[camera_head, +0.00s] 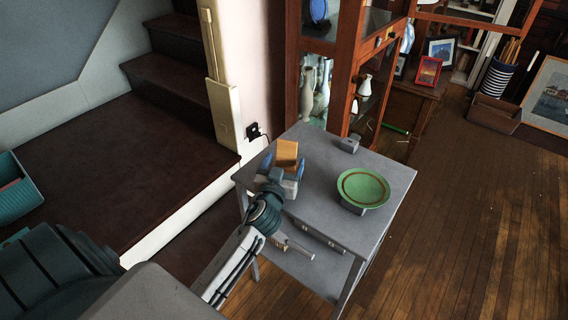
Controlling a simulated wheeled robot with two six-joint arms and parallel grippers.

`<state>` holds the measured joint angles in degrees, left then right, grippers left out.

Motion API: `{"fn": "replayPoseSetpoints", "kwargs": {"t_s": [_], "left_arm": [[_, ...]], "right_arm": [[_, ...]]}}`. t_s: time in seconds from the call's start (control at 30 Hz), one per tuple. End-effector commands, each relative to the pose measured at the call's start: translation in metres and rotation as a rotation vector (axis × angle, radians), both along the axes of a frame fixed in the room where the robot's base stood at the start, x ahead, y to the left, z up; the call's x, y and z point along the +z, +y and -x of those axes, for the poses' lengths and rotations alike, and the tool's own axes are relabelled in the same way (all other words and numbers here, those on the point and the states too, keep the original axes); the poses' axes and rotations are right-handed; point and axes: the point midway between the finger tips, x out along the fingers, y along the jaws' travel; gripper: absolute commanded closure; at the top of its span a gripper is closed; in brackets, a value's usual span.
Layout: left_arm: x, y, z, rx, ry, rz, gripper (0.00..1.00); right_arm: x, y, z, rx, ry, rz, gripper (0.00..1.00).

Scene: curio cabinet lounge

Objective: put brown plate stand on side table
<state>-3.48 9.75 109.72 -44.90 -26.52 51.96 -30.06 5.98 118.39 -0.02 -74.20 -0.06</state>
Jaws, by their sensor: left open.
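The brown plate stand (287,152) is a small orange-brown block at the back left of the grey side table (325,165). It appears to rest on the tabletop, though its lower part is hidden by my gripper. My left gripper (283,166) is over the table's left part, with its blue-tipped fingers apart on either side of the stand's near end. The jaws are open; I cannot tell whether a finger touches the stand. My right gripper is not in view.
A green dish (363,187) sits on the table's right half, and a small grey object (349,144) stands at its back edge. A wooden glass cabinet (343,70) rises behind. Dark steps (170,80) are on the left. Wood floor (470,230) is open on the right.

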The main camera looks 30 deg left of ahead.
Motion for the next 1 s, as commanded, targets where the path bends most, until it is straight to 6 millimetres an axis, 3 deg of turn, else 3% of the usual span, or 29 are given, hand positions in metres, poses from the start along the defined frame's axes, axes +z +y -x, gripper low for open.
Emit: {"fn": "replayPoseSetpoints", "kwargs": {"t_s": [0.33, 0.47, 0.53, 0.8, 1.0], "left_arm": [[0.003, 0.0, 0.0, 0.0, -0.001, 0.0, 0.24], [-0.001, -0.006, 0.02, -0.001, 0.002, 0.002, 0.24], [-0.001, -0.011, 0.034, 0.0, 0.001, 0.003, 0.24], [-0.001, -0.029, 0.089, 0.0, 0.002, 0.002, 0.24], [0.0, -0.036, 0.11, 0.0, -0.001, 0.002, 0.24]], "right_arm": [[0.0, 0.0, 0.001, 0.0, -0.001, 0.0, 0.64], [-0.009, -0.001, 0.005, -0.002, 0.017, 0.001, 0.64], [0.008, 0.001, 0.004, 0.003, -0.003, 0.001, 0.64], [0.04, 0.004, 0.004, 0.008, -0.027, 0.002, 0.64], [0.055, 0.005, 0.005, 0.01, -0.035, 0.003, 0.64]]}}
